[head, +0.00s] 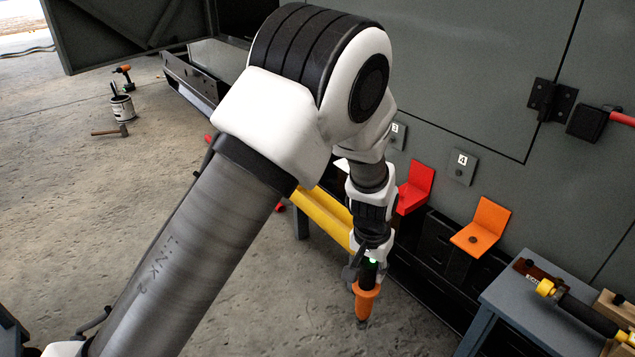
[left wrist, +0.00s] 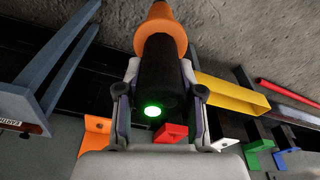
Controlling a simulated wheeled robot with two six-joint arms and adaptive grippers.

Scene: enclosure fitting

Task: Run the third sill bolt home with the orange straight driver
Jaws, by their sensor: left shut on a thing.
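The straight driver, with a black body and orange nose (head: 366,300), is held in my left gripper (head: 368,262). It points downward over the floor in the head view, with a green light at its upper end. In the left wrist view the fingers hold both sides of its black body (left wrist: 160,82). A red bracket (head: 417,184) under plate 3 (head: 397,135) is partly behind my wrist; I cannot make out a bolt on it. The orange bracket (head: 483,225) under plate 4 (head: 461,165) has a dark round spot. My right gripper is out of view.
A blue-grey bench (head: 535,306) with a yellow and black tool (head: 577,313) stands at the right. A yellow beam (head: 325,214) lies behind my arm. Green (left wrist: 258,152) and blue (left wrist: 280,160) brackets show in the left wrist view. Open floor lies left.

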